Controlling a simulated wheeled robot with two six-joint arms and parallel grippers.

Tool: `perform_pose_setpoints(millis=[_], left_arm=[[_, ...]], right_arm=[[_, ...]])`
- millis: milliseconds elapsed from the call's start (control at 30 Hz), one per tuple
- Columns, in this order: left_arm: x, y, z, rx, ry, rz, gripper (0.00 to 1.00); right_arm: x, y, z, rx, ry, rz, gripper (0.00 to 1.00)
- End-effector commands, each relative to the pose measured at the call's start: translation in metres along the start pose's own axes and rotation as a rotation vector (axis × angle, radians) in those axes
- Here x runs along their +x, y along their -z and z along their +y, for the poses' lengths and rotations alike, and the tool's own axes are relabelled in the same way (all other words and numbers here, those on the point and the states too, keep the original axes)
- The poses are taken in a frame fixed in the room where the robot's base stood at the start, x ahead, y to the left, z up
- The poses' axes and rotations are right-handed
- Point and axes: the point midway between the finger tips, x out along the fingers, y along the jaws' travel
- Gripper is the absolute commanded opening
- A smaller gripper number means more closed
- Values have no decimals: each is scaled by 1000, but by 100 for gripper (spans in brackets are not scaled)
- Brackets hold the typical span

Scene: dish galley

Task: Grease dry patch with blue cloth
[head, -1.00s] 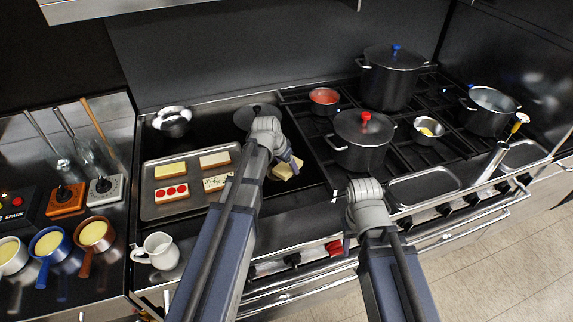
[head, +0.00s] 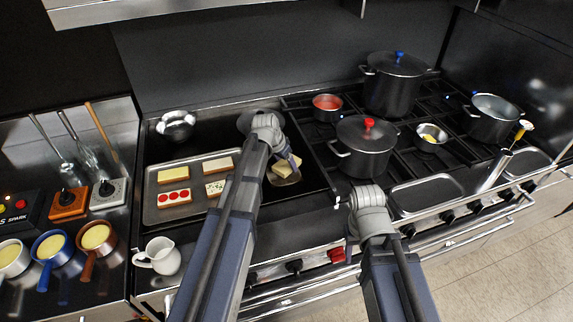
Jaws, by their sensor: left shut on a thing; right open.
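My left gripper (head: 289,162) is over the right part of the dark griddle (head: 310,178). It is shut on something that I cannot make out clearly. A pale yellow block (head: 284,168) shows right at its fingers, above a shiny lighter patch (head: 284,180) on the griddle. I cannot tell whether the block is held or only lies there. I cannot pick out a blue cloth; small bluish parts show at the fingers. My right gripper (head: 350,246) is open and empty in front of the stove's front edge, its fingers partly hidden by its wrist.
A tray (head: 150,212) with several bread slices lies on the griddle's left, partly behind my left arm. A steel bowl (head: 176,124) stands behind it. A white jug (head: 160,256) is front left. Pots, including the red-knobbed one (head: 362,155), stand on the right burners.

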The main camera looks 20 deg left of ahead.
Motion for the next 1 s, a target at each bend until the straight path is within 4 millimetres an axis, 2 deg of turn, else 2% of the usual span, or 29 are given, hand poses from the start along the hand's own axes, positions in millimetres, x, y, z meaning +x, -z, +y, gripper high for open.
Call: perform_pose_setpoints(millis=[300, 567, 1000], left_arm=[[-4, -14, -9, -2, 1, 0, 29], [-5, -17, -8, 0, 0, 0, 29], [-10, -35, 22, 2, -4, -3, 29]], right_arm=[[2, 0, 0, 0, 0, 0, 50], [2, 0, 0, 0, 0, 0, 50], [4, 0, 0, 0, 0, 0, 50]])
